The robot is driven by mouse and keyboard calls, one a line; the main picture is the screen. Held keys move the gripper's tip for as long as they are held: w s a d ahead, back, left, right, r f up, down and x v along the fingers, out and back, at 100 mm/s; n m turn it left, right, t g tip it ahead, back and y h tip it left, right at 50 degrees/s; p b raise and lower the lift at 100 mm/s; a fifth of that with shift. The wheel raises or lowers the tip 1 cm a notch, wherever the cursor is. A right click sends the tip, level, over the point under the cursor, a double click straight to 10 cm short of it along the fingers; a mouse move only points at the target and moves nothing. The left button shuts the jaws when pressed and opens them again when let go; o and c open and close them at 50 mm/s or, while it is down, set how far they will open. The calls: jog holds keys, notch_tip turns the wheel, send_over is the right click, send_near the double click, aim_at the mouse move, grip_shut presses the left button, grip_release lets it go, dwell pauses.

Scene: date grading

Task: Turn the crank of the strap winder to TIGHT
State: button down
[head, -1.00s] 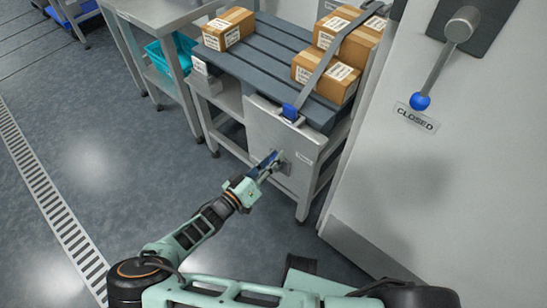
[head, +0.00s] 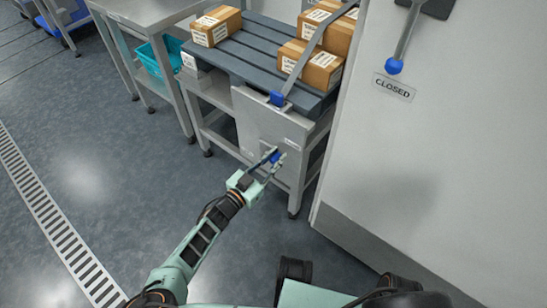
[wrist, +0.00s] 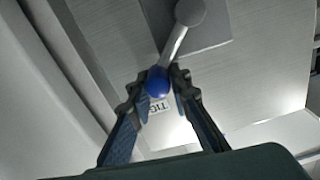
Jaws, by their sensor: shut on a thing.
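The strap winder sits on a grey panel (head: 258,128) on the front of the pallet stand. Its crank is a metal arm (wrist: 176,42) running from a round hub (wrist: 190,12) to a blue knob (wrist: 158,82) in the wrist view. The knob also shows in the head view (head: 276,157). My gripper (wrist: 160,84) is shut on the knob, with one finger on each side; it also shows in the head view (head: 271,158). A white label (wrist: 160,105) reading "TIG", its rest hidden by a finger, lies just behind the knob.
A slatted grey pallet (head: 245,62) carries several cardboard boxes (head: 217,26), with a grey strap (head: 305,58) across it. A large pale door marked CLOSED (head: 394,87) stands close on the right, its blue-knobbed lever (head: 394,66) above. Open floor (head: 90,180) lies left.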

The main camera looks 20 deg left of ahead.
jog(key=shift+d+f, duration=0.3)
jog(key=shift+f, duration=0.15)
jog(key=c, duration=1.8)
grip_release()
jog(key=shift+o, duration=0.2)
jog(key=shift+a, duration=0.1)
jog(key=shift+a+r, duration=0.1)
jog(key=shift+r, duration=0.1)
